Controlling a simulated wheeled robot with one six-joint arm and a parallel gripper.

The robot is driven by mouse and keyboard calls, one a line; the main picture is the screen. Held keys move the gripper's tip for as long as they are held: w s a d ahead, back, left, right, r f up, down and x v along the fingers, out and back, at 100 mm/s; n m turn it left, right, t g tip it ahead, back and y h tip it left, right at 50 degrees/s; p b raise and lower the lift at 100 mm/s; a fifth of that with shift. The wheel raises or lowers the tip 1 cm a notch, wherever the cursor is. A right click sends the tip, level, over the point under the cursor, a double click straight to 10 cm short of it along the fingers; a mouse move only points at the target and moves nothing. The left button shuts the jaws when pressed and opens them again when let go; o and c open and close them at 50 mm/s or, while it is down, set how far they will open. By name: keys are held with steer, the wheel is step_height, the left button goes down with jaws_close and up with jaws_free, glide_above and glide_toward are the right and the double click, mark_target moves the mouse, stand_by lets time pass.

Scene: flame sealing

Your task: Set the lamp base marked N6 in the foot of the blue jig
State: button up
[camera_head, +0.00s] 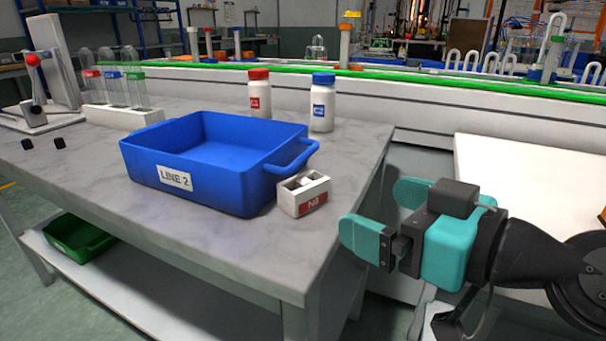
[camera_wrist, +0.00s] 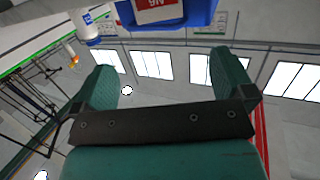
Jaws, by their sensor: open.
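A small white block with a red label reading N6 (camera_head: 303,194) sits on the table against the near right end of the blue bin; it has a rounded white piece in its top. Its red label (camera_wrist: 155,10) shows at the top edge of the wrist view. My gripper (camera_head: 367,215) is open and empty, to the right of the block and apart from it, beyond the table's right edge. At the far left, clear glass tubes with red, blue and green bands stand in a white rack. The blue-banded one (camera_head: 114,88) is in the middle; its foot is not clear.
The blue bin (camera_head: 150,168) labelled LINE 2 is empty and fills the middle of the table. A red-capped bottle (camera_head: 259,95) and a blue-capped bottle (camera_head: 322,104) stand behind it. A stand with a red ball (camera_head: 33,60) is far left. A green bin (camera_head: 78,238) is below.

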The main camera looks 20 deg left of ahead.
mark_target(314, 186)
steer(key=p+x, duration=0.5)
steer(key=x, duration=0.3)
steer(key=shift+w+a+f, duration=0.1)
steer(key=shift+w, duration=0.05)
steer(key=p+x, duration=0.2)
steer(key=x, duration=0.2)
steer(key=shift+a, duration=0.3)
steer(key=shift+w+a+f, duration=0.15)
steer(key=shift+w+a, duration=0.1)
steer(key=shift+c, duration=0.5)
steer(key=c, duration=1)
steer(key=shift+o, duration=0.2)
